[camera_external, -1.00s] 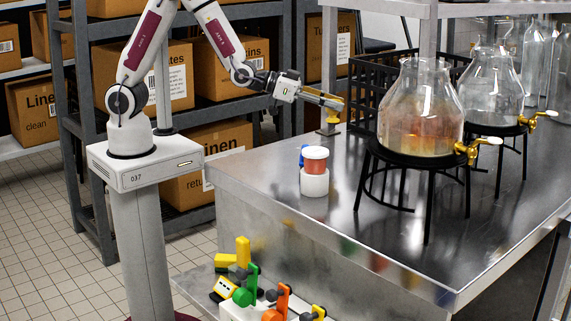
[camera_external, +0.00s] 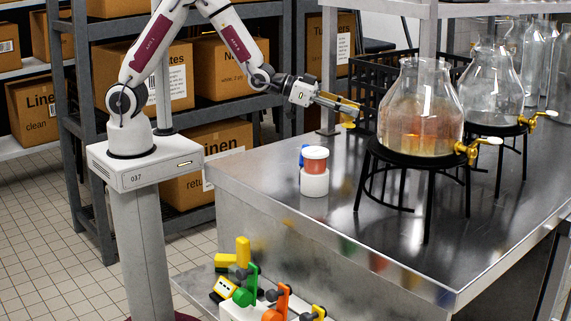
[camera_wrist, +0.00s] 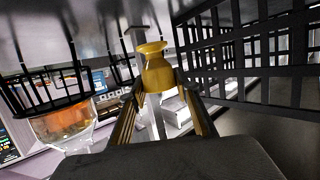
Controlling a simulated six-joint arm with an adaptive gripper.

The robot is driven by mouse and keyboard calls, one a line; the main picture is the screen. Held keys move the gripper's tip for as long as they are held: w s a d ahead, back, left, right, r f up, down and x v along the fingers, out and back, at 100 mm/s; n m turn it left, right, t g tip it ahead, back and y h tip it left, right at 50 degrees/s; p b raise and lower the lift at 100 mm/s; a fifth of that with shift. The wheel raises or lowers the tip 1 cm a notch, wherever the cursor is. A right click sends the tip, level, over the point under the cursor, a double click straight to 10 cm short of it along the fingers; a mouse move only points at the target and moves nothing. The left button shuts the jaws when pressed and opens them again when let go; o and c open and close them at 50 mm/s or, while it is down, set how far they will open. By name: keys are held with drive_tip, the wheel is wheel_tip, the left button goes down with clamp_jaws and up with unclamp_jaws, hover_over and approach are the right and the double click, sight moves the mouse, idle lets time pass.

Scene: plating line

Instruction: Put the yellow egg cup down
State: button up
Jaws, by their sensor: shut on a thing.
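The yellow egg cup (camera_wrist: 157,72) is between my fingertips in the wrist view, with its flared end toward the top of the picture. My gripper (camera_external: 352,112) is shut on it and holds it above the steel table (camera_external: 270,179), left of the near glass dispenser. In the external view only a small yellow part of the egg cup (camera_external: 348,125) shows below my fingertips. The table under it is partly hidden, and the egg cup looks clear of it.
A glass dispenser (camera_external: 405,105) on a black stand (camera_external: 430,190) is close to the right of my gripper. A black crate (camera_wrist: 265,55) stands behind. Bare table lies between.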

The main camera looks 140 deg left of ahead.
drive_tip(key=w+d+r+m+t+h, duration=0.1)
drive_tip(key=w+d+m+h, duration=0.2)
drive_tip(key=w+m+h, duration=0.2)
drive_tip(key=w+d+m+t+h, duration=0.2)
drive_tip(key=w+d+m+h, duration=0.2)
drive_tip(key=w+h, duration=0.2)
drive_tip(key=shift+w+d+r+m+h, duration=0.25)
drive_tip(key=shift+w+r+m+h, duration=0.15)
drive_tip(key=shift+w, duration=0.55)
idle(0.4)
drive_tip(key=shift+f, duration=3.15)
drive_tip(key=shift+f, duration=1.85)
drive_tip(key=shift+f, duration=0.15)
